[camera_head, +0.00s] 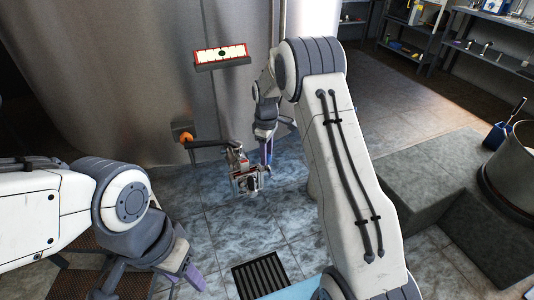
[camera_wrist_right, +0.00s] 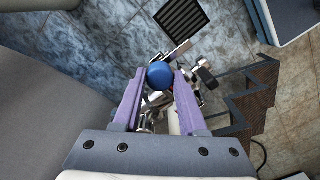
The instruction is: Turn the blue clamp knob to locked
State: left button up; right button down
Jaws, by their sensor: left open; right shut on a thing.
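The blue clamp knob (camera_wrist_right: 160,75) is a round ball shape in the right wrist view, between the two purple fingertips. My right gripper (camera_wrist_right: 158,78) is shut on it. Behind the knob are metal clamp and valve parts (camera_wrist_right: 207,76). In the head view my right gripper (camera_head: 265,148) is beside the steel tank, next to the metal valve assembly (camera_head: 245,179); its fingers hide the knob there. My left gripper (camera_head: 184,280) is open and empty at the lower left, well away from the valve. I cannot read the knob's locked mark.
The steel tank (camera_head: 150,90) fills the back left, with a red-edged panel (camera_head: 221,54) on it. An orange fitting (camera_head: 186,137) sits left of the valve. A floor grate (camera_head: 260,276) lies in front. Grey blocks (camera_head: 420,170) and a metal pot (camera_head: 515,175) stand at right.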

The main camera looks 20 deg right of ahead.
jog(key=m+p, duration=0.2)
jog(key=m, duration=0.1)
jog(key=shift+r+m, duration=0.2)
jog(key=shift+m, duration=0.1)
jog(key=m+p, duration=0.2)
jog(key=m, duration=0.2)
jog(key=shift+m, duration=0.3)
jog(key=m+p, duration=0.2)
jog(key=m, duration=0.2)
jog(key=shift+m, duration=0.3)
jog(key=m+p, duration=0.1)
jog(key=m, duration=0.3)
jog(key=shift+w+f+m, duration=0.1)
jog(key=shift+m, duration=0.2)
jog(key=shift+c, duration=2.3)
grip_release()
